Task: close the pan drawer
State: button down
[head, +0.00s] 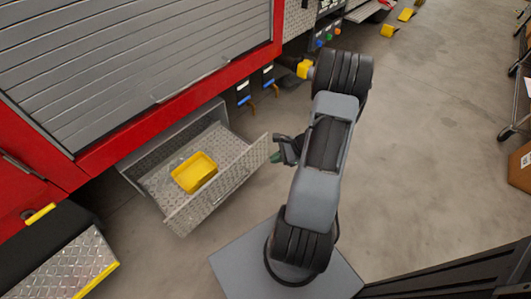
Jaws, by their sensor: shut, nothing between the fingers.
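The pan drawer (220,186) is a metal tread-plate drawer low on the side of the red truck. It stands pulled out, with its front panel well away from the truck body. A yellow pan (195,172) lies inside it. My gripper (277,157) is shut and empty, at the right end of the drawer's front panel. I cannot tell whether it touches the panel. My arm rises to the right of the drawer and partly hides the floor behind it.
A grey roller shutter (130,60) is above the drawer. A tread-plate step (65,270) with yellow edges is at lower left. Carts (515,110) and a cardboard box (520,167) stand at the right. The concrete floor (430,150) between is clear.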

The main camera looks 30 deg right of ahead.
jog(key=w+d+f+m+t+h+b, duration=0.2)
jog(key=d+f+m+t, duration=0.3)
jog(key=f, duration=0.4)
jog(key=m+t+h, duration=0.1)
jog(key=m+h, duration=0.2)
jog(key=m, duration=0.3)
send_near(262, 139)
jog(key=b+x, duration=0.1)
jog(key=x, duration=0.1)
jog(key=b+x, duration=0.1)
jog(key=x, duration=0.1)
jog(key=f+b+x, duration=0.1)
jog(key=x, duration=0.1)
jog(key=shift+s, duration=0.35)
jog(key=shift+w+a+b, duration=0.2)
jog(key=shift+w+b, duration=0.15)
jog(key=shift+w, duration=0.4)
jog(key=shift+r, duration=0.1)
